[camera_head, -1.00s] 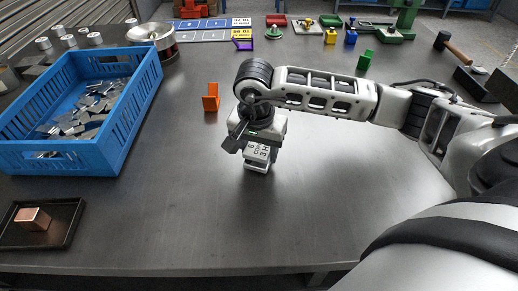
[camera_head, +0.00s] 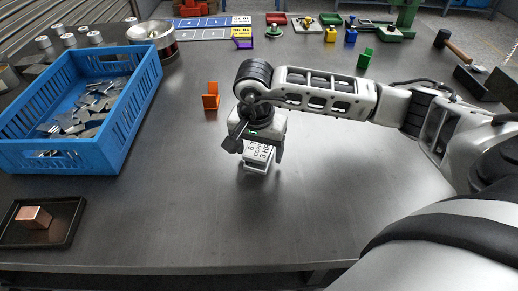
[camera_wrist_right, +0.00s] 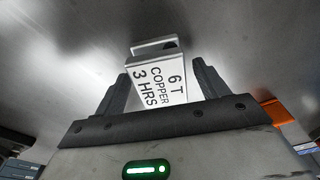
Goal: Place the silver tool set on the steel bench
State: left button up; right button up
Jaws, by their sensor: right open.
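The silver tool set (camera_head: 259,157) is a small pale block labelled "6 T COPPER 3 HRS". It stands on the dark steel bench (camera_head: 200,215), and a slotted handle-like bar shows at its far end in the right wrist view. My right gripper (camera_head: 262,152) is above it, pointing down. In the right wrist view the open fingers (camera_wrist_right: 160,80) lie on either side of the tool set (camera_wrist_right: 160,76), with a visible gap on each side. The upper part of the block is hidden by the gripper in the head view. My left gripper is not in view.
A blue crate (camera_head: 133,118) of grey metal pieces stands at left. A black tray (camera_head: 62,232) holds a copper block (camera_head: 36,217). An orange holder (camera_head: 211,101) stands behind the gripper. Coloured fixtures and a hammer (camera_head: 455,45) are farther back. The front middle bench is clear.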

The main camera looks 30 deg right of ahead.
aim_at(257, 153)
notch_tip(257, 153, up, 11)
jog(key=a, duration=0.1)
jog(key=shift+s+r+b, duration=0.15)
jog(key=shift+s+b, duration=0.2)
jog(key=shift+s, duration=0.1)
